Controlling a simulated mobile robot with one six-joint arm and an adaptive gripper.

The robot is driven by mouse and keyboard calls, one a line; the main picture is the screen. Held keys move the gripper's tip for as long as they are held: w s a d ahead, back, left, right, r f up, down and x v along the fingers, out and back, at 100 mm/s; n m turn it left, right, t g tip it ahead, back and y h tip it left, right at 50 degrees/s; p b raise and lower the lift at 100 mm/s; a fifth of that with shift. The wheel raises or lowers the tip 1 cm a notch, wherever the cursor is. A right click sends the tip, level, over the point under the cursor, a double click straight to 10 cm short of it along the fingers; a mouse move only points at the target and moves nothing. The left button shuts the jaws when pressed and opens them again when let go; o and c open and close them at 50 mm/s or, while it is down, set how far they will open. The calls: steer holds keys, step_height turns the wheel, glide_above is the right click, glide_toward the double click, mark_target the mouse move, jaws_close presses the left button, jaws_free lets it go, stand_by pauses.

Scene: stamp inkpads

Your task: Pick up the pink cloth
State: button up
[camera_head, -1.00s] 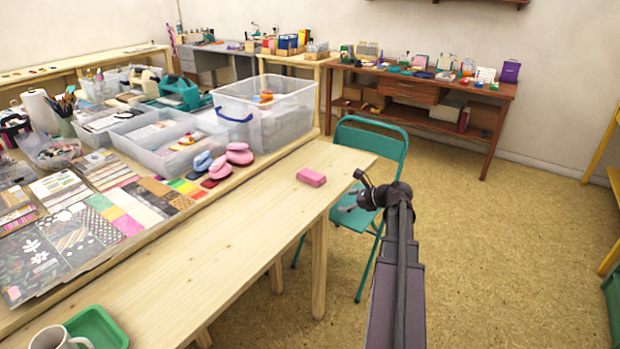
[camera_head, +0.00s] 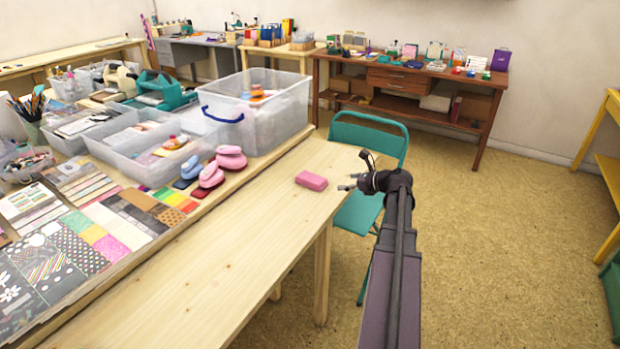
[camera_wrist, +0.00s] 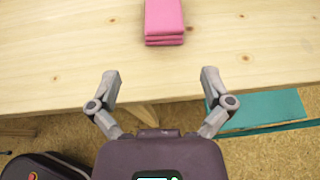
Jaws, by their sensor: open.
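The pink cloth (camera_head: 311,181) is a small folded block lying flat on the light wooden table (camera_head: 240,262), near its right edge. In the wrist view the cloth (camera_wrist: 164,22) shows its stacked folds, at the top centre, beyond my fingertips. My gripper (camera_head: 350,183) is to the right of the cloth at the table's edge. In the wrist view my gripper (camera_wrist: 160,76) has its two fingers spread wide with nothing between them. The cloth and the fingers are apart.
A teal folding chair (camera_head: 369,136) stands against the table's right side, below my arm. A clear plastic bin (camera_head: 259,112) and pink and blue punches (camera_head: 211,174) sit left of the cloth. The table around the cloth is bare.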

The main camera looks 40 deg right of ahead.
mark_target(317, 180)
steer(key=shift+w, duration=0.25)
steer(key=b+x, duration=0.3)
steer(key=x, duration=0.4)
steer(key=shift+w+a+f, duration=0.2)
steer(key=shift+w, duration=0.45)
steer(key=shift+r+b+x, duration=0.2)
steer(key=shift+b+x, duration=0.75)
steer(key=shift+x, duration=1.7)
steer(key=shift+w+d, duration=0.1)
